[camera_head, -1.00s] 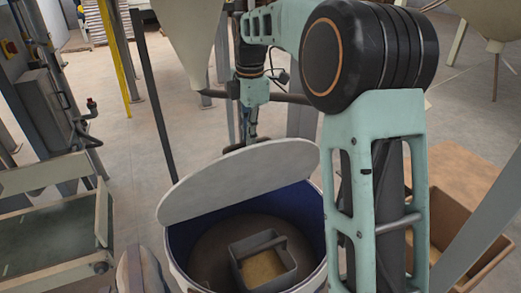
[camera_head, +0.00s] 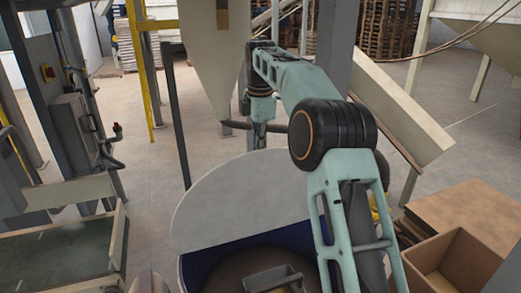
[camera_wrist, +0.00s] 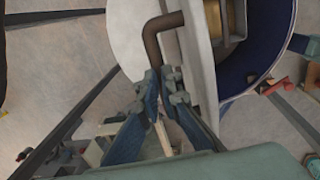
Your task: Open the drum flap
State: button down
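The drum flap (camera_head: 245,200) is a pale grey disc, tilted steeply up at the back of the drum (camera_head: 200,265). The drum has a blue inside, and its opening faces me in front of the flap. In the wrist view the flap (camera_wrist: 128,38) shows with a dark bent handle (camera_wrist: 152,42) on its outer side. My gripper (camera_wrist: 165,78) has its fingertips closed around the lower end of this handle. In the head view the gripper is hidden behind the flap; my arm reaches over and behind it.
A grey open container (camera_head: 275,277) with a handle sits inside the drum. A pale hopper cone (camera_head: 205,65) hangs behind the flap. Cardboard boxes (camera_head: 455,265) stand at right, and a conveyor-like frame (camera_head: 65,250) at left. The floor behind is open between posts.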

jog(key=shift+a+f, duration=0.1)
jog(key=shift+f, duration=1.1)
jog(key=c, duration=2.2)
grip_release()
jog(key=shift+c, duration=0.2)
jog(key=o, duration=0.3)
jog(key=shift+w+a+f, duration=0.1)
jog(key=shift+w+f, duration=0.15)
jog(key=shift+w, duration=0.15)
jog(key=shift+s+r, duration=0.1)
jog(key=r, duration=0.9)
jog(key=shift+s+d, duration=0.2)
jog(key=shift+s, duration=0.1)
jog(key=shift+a, duration=0.1)
